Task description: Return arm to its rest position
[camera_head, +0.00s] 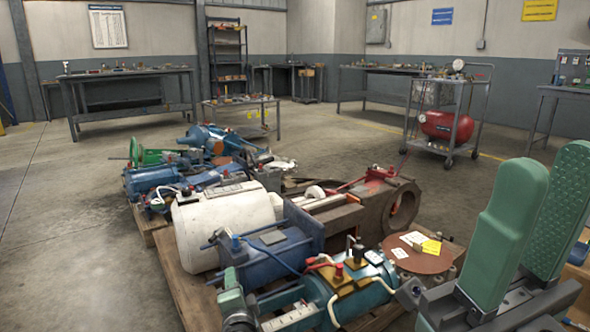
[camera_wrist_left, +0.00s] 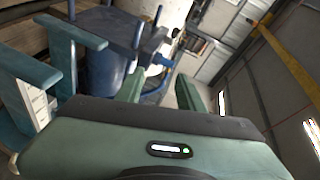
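My right gripper (camera_head: 540,185) stands large at the right of the head view. Its two green fingers point up with a clear gap between them, and nothing is in it. My left gripper (camera_head: 231,290) shows only in small part at the bottom of the head view, low beside the blue and teal machines. In the left wrist view its two green fingers (camera_wrist_left: 160,92) are apart, with no object seen held between them. A blue machine (camera_wrist_left: 112,55) lies beyond the fingers there. Most of the left arm is out of the head view.
Pallets crowded with machines fill the middle: a white cylinder (camera_head: 222,222), a blue motor (camera_head: 270,243), a teal motor (camera_head: 345,288) and a brown casting (camera_head: 392,205). A cart with a red tank (camera_head: 446,126) stands behind. Concrete floor (camera_head: 65,235) is clear at left.

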